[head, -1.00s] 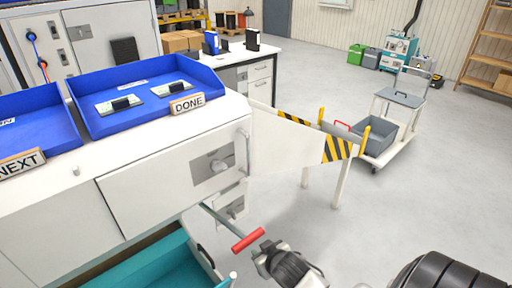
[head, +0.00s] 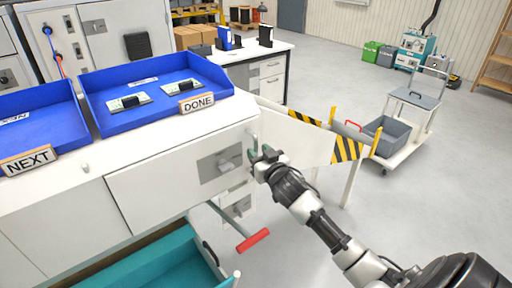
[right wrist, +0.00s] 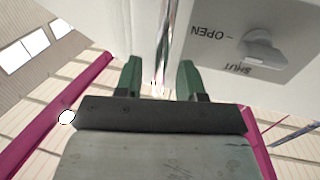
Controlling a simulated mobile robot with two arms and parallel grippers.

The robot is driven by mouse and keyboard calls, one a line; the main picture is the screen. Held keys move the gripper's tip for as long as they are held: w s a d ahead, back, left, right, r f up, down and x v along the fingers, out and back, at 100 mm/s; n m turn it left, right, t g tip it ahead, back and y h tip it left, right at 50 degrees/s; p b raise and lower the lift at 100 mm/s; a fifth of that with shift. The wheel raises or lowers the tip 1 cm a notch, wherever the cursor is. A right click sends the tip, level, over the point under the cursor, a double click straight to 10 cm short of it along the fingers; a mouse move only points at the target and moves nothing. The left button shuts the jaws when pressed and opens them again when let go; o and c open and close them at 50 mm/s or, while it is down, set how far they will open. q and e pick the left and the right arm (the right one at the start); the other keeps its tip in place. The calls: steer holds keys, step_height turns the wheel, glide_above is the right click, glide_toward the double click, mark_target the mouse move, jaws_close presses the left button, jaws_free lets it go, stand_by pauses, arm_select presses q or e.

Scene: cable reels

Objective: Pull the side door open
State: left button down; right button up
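The white cabinet front has a panel (head: 150,190) with a grey latch plate and knob (head: 222,163). In the right wrist view the knob (right wrist: 265,48) sits between upside-down OPEN and SHUT labels; I cannot tell exactly which it points to. An upright metal bar handle (head: 253,144) is at the panel's right end. My right gripper (head: 262,162) is at this handle. In the right wrist view its green fingertips (right wrist: 159,80) stand apart, one on each side of the shiny bar (right wrist: 164,40), with gaps visible. My left gripper is not in view.
Blue trays (head: 155,116) with NEXT and DONE signs stand on top. Below are an open teal drawer (head: 165,262) and a red-handled rod (head: 253,240). A white panel with striped edges (head: 346,150) stands at right. Clear floor lies beyond, with a trolley (head: 402,142).

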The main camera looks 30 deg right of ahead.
steer(key=shift+w+d, duration=0.1)
steer(key=shift+w, duration=0.95)
jaws_close()
